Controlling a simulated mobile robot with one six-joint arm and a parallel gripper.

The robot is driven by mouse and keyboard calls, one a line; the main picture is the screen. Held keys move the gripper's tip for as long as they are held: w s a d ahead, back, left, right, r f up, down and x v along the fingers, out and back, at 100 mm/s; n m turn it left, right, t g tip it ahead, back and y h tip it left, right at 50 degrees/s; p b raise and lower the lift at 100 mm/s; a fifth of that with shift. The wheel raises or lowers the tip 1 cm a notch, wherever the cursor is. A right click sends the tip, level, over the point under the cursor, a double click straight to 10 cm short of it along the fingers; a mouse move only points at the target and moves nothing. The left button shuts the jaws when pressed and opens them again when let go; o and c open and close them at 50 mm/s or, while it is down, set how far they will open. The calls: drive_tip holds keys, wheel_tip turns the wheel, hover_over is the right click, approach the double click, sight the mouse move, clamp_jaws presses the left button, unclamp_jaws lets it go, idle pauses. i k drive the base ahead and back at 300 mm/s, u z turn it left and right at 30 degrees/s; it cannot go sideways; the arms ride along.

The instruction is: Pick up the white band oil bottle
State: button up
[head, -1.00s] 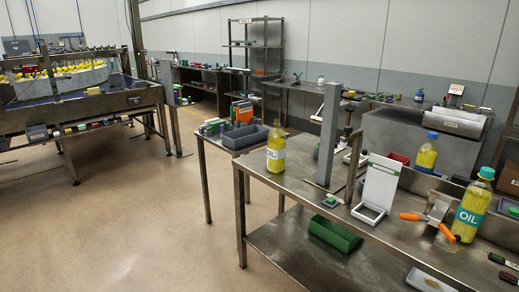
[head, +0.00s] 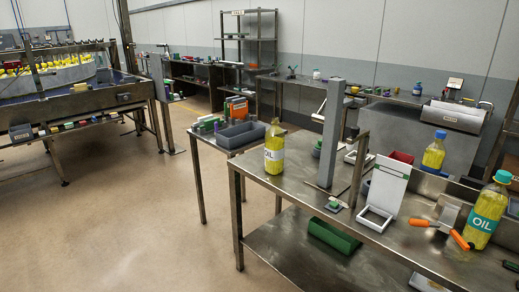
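The oil bottle with the white band (head: 274,148) stands upright near the left corner of the metal table (head: 285,186). It holds yellow liquid and its cap looks dark. A second oil bottle with a teal band and green cap (head: 486,212) stands at the right. A third yellow bottle with a blue cap (head: 434,152) stands further back. My gripper is not in view.
A grey post (head: 330,135) and a white stand (head: 385,188) rise right of the white band bottle. An orange-handled tool (head: 440,227) lies near the teal band bottle. A grey bin (head: 241,134) sits on a side table behind. The floor at left is clear.

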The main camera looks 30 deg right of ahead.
sight(275, 137)
drive_tip(key=u, duration=0.65)
drive_tip(key=i, duration=1)
drive_tip(key=u, duration=0.4)
